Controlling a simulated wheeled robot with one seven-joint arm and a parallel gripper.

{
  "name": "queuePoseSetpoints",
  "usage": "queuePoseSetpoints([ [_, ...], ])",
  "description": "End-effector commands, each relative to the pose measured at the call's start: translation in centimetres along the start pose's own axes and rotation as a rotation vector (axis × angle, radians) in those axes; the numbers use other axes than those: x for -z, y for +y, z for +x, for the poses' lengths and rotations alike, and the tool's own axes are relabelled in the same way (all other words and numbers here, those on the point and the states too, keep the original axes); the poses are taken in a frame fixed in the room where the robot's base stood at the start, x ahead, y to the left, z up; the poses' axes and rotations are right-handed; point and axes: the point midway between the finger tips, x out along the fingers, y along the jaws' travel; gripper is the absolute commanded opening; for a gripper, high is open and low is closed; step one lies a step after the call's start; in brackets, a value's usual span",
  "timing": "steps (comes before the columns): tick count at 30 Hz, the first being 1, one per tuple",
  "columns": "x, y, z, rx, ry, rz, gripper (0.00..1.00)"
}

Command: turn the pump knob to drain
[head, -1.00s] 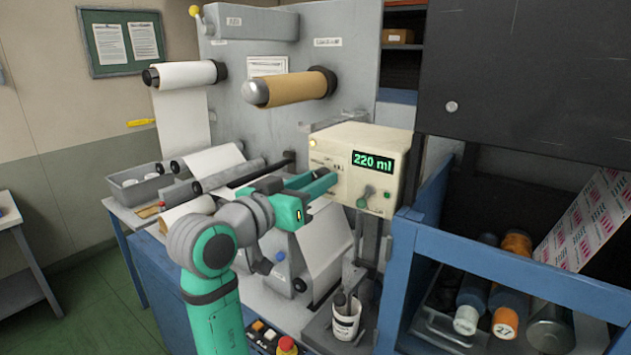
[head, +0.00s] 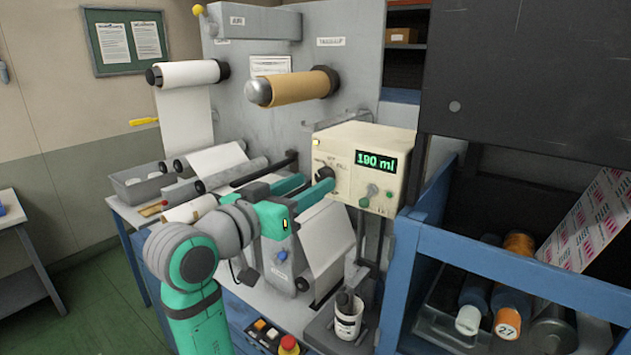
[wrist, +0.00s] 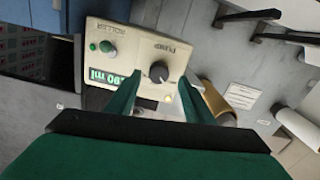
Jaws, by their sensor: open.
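The cream pump box (head: 348,190) hangs at the machine's right side, and its green display (head: 376,162) reads 190 ml. In the wrist view the dark round pump knob (wrist: 158,71) sits below the word PUMP, which appears turned over. My gripper (head: 319,181) is open in front of the box's left part. In the wrist view my gripper (wrist: 158,82) has one finger on each side of the knob, with visible gaps. In the head view the fingers partly hide the knob. I cannot read its pointer setting.
A green roller knob (head: 372,190) sits on the box's right part.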

Motion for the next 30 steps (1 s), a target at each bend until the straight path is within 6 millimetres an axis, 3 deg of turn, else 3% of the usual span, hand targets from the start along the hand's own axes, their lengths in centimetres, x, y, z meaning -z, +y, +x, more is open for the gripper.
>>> queuePoseSetpoints([
  [6, 0.0, 0.0, -4.2, 0.001, 0.001, 0.001, 0.48],
  [12, 0.0, 0.0, -6.7, -0.001, 0.001, -0.001, 0.48],
  [26, -0.1, -0.1, -7.6, 0.002, 0.000, -0.002, 0.48],
  [30, -1.2, -0.6, -7.2, 0.011, 0.009, -0.028, 0.48],
])
